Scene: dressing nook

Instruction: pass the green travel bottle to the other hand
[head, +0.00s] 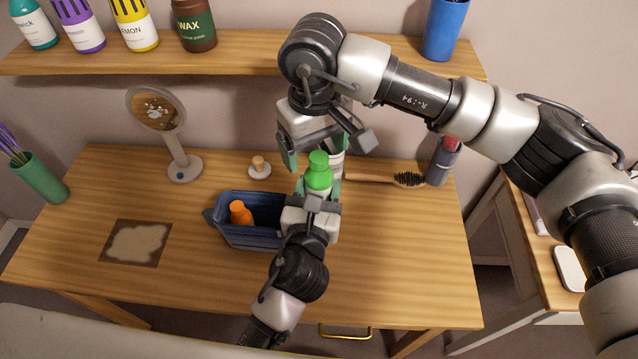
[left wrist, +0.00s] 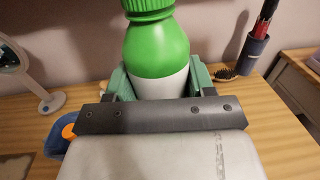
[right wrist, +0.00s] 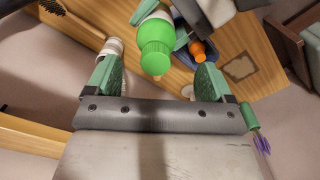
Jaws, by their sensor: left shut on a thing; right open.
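The green travel bottle (head: 318,172) has a green cap and shoulder and a pale lower body. It is upright in my left gripper (head: 313,197), which is shut on its body above the table. In the left wrist view the bottle (left wrist: 157,45) stands between the green finger pads. My right gripper (head: 322,150) is open, just above and behind the bottle. In the right wrist view the bottle's cap (right wrist: 156,58) shows between the spread fingers, apart from both pads.
A blue bin (head: 250,236) holding an orange bottle (head: 240,213) sits left of my left gripper. A round mirror (head: 165,125), a hairbrush (head: 400,179) and a dark cup (head: 441,165) stand or lie farther back. A shelf (head: 250,55) with bottles crosses behind. The table's right front is clear.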

